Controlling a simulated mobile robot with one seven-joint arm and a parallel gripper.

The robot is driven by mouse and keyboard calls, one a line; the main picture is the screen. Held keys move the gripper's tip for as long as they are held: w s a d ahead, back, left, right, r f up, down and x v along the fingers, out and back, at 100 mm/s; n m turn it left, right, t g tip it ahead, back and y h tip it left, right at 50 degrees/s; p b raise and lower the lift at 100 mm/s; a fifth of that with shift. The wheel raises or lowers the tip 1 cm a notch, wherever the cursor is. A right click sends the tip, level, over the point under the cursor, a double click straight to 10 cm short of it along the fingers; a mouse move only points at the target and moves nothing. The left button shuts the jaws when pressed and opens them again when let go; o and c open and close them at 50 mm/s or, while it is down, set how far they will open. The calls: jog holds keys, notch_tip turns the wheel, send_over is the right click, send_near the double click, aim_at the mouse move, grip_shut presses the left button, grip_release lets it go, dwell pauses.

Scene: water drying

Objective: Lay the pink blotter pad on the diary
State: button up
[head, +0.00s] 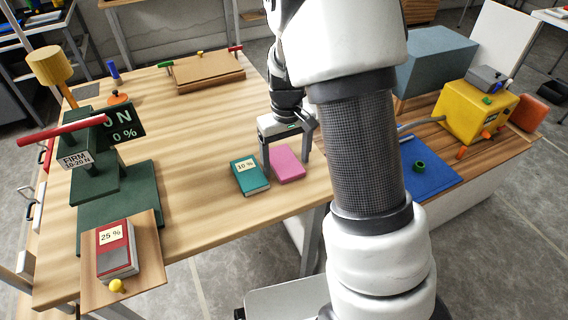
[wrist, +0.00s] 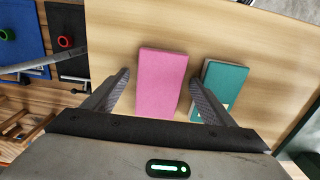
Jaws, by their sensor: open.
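The pink blotter pad (head: 289,165) lies flat on the wooden table near its right edge; it also shows in the wrist view (wrist: 161,84). My gripper (head: 286,158) is open above the pad. In the wrist view its fingers (wrist: 160,92) appear on either side of the pad, with nothing held. A teal book marked 10 % (head: 250,175) lies just left of the pad, with a narrow gap. A red book marked 25 % (head: 116,248) lies on a wooden board at the front left. Neither book is labelled as the diary, so I cannot tell which it is.
A dark green press-like stand (head: 95,180) with a red bar stands at the left. A wooden board with coloured knobs (head: 208,72) lies at the back. A yellow box (head: 476,112) and blue mat (head: 428,168) are on the right bench. The table's middle is clear.

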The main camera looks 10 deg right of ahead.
aim_at(286, 165)
jog(key=c, duration=1.2)
notch_tip(286, 165, up, 10)
jog(key=shift+s+r+p, duration=0.1)
jog(key=shift+p, duration=1.1)
jog(key=shift+c, duration=0.2)
